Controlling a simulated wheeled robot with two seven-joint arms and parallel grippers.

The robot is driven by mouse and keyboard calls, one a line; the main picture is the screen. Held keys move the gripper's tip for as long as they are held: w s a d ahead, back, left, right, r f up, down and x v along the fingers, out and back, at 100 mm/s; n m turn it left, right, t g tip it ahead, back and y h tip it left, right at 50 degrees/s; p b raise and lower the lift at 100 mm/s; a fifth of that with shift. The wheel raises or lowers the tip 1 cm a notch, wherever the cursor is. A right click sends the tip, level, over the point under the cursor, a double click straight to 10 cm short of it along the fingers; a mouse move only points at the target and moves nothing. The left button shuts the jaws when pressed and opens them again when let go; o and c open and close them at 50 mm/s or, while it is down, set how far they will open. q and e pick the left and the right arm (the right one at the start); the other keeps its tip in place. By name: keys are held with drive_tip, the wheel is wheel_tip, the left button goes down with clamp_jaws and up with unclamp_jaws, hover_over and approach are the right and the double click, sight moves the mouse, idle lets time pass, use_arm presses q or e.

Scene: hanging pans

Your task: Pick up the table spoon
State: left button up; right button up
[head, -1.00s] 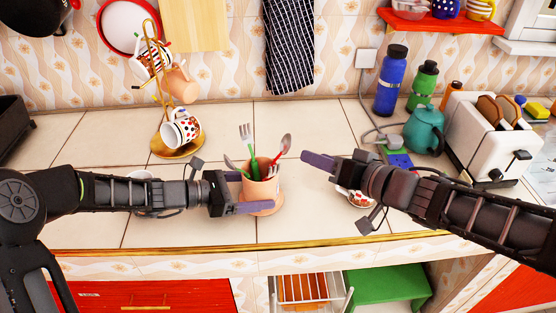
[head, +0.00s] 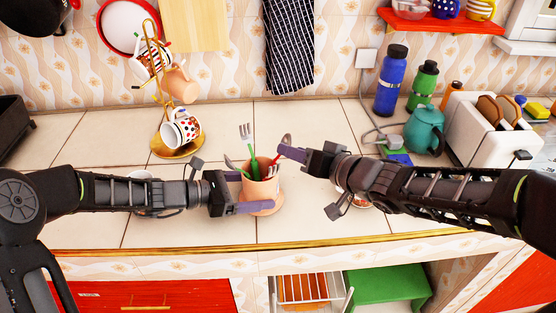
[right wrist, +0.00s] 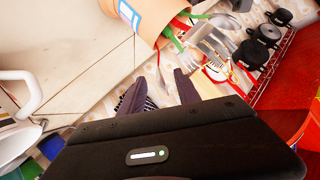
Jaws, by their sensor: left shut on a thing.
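An orange cutlery cup (head: 263,188) stands on the counter in the head view, with a green-handled fork (head: 247,142) and other cutlery in it. A spoon (head: 286,141) with a red handle leans out on its right side. My left gripper (head: 242,192) is shut on the cup. My right gripper (head: 286,150) is at the spoon's upper part, and its fingers partly hide the spoon. In the right wrist view, the fingers (right wrist: 163,76) are apart, with the cup (right wrist: 133,18) and cutlery beyond them. I cannot tell whether they touch the spoon.
A gold mug tree (head: 176,153) with mugs stands at the back left. Blue (head: 391,82) and green bottles (head: 422,86), a teal kettle (head: 425,130) and a white toaster (head: 490,130) stand on the right. The counter behind the cup is clear.

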drive_tip(key=shift+x, duration=2.65)
drive_tip(key=shift+f, duration=0.1)
drive_tip(key=shift+c, duration=0.5)
clamp_jaws()
